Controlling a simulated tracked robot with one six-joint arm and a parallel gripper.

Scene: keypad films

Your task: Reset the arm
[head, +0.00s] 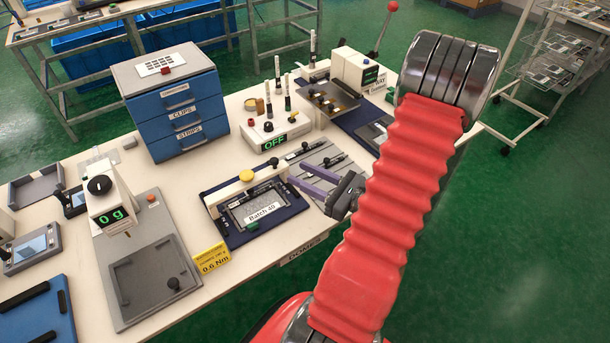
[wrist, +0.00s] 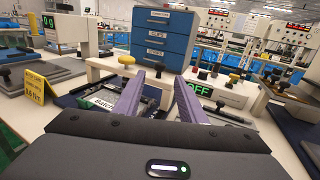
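My gripper (head: 298,173) has two purple fingers and is held above the bench, just right of a dark fixture (head: 250,207) labelled "Batch 40". In the wrist view, the fingers of my gripper (wrist: 159,78) stand apart with nothing between them. They point toward the blue drawer unit (wrist: 163,38). My red ribbed arm fills the right middle of the head view and hides part of the bench.
The bench (head: 268,255) carries a grey press reading "0 g" (head: 112,214), a yellow "0.6 Nm" sign (head: 212,257) and a white box showing "OFF" (head: 273,143). A wire rack (head: 558,60) stands at right. Green floor (head: 500,250) is clear at lower right.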

